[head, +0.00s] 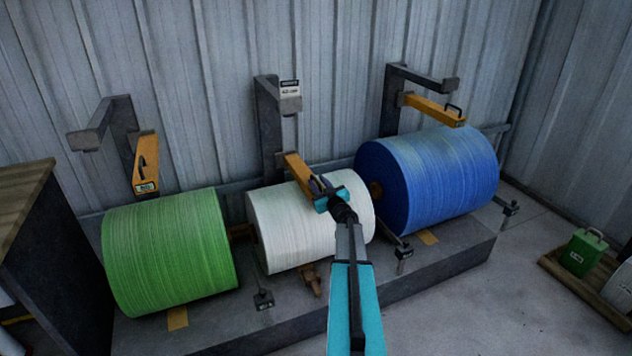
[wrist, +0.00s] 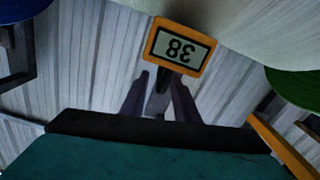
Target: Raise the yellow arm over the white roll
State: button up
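The white roll (head: 290,232) lies between the green and blue rolls on a low grey base. The yellow arm (head: 295,163) over it reaches down from a dark post towards the roll's top. Its end, with a plate reading 38 (wrist: 180,47), shows upside down in the wrist view, the white roll (wrist: 250,22) beside it. My gripper (head: 321,184) is at that end, above the roll. In the wrist view my gripper (wrist: 160,82) has its two dark fingers apart, with a dark handle (wrist: 158,98) between them. I see no clear grip on it.
The green roll (head: 168,252) and blue roll (head: 440,180) flank the white one, each with a yellow arm (head: 146,160) (head: 432,108) raised clear or near it. A corrugated wall stands behind.

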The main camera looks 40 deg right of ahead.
jog(key=shift+x, duration=1.1)
grip_shut()
jog(key=shift+d, duration=0.15)
jog(key=shift+r, duration=0.15)
